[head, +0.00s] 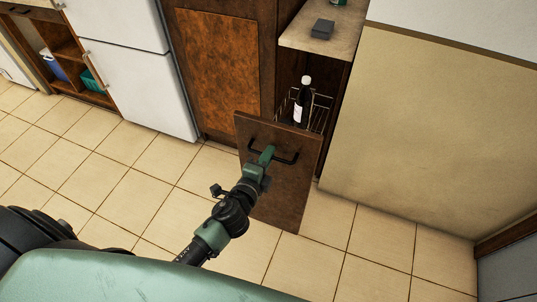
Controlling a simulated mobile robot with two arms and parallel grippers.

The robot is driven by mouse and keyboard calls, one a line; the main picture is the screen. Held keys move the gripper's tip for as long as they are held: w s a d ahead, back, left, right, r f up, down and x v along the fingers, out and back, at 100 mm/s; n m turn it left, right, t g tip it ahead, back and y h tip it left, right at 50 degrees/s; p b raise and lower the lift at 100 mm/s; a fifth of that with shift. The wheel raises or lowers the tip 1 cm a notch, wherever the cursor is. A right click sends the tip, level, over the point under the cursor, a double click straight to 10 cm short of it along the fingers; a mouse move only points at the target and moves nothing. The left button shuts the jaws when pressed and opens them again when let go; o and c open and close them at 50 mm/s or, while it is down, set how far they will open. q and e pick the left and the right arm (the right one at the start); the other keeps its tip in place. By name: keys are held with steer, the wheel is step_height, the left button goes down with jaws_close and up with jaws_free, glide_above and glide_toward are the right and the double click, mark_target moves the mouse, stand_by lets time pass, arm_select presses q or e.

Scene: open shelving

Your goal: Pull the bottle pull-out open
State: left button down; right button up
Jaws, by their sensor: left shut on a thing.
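The bottle pull-out has a dark brown wooden front (283,190) and stands out from the cabinet, partly open. Behind the front, a wire rack (319,112) holds a dark bottle (303,103) with a white cap and a pale label. A black bar handle (287,159) is fixed near the top of the front. My left gripper (266,154) is shut on this handle, near its middle. The gripper covers part of the handle. My right gripper is not in view.
A beige wall panel (430,130) is close on the right. A white fridge (140,80) stands to the left. The tiled floor (130,200) in front is clear.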

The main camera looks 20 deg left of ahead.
arm_select(q)
steer(key=shift+a, duration=0.1)
steer(key=c, duration=1.5)
jaws_free()
steer(key=shift+s, duration=0.1)
steer(key=v, duration=0.7)
steer(key=shift+s+b, duration=0.35)
steer(key=shift+b, duration=0.05)
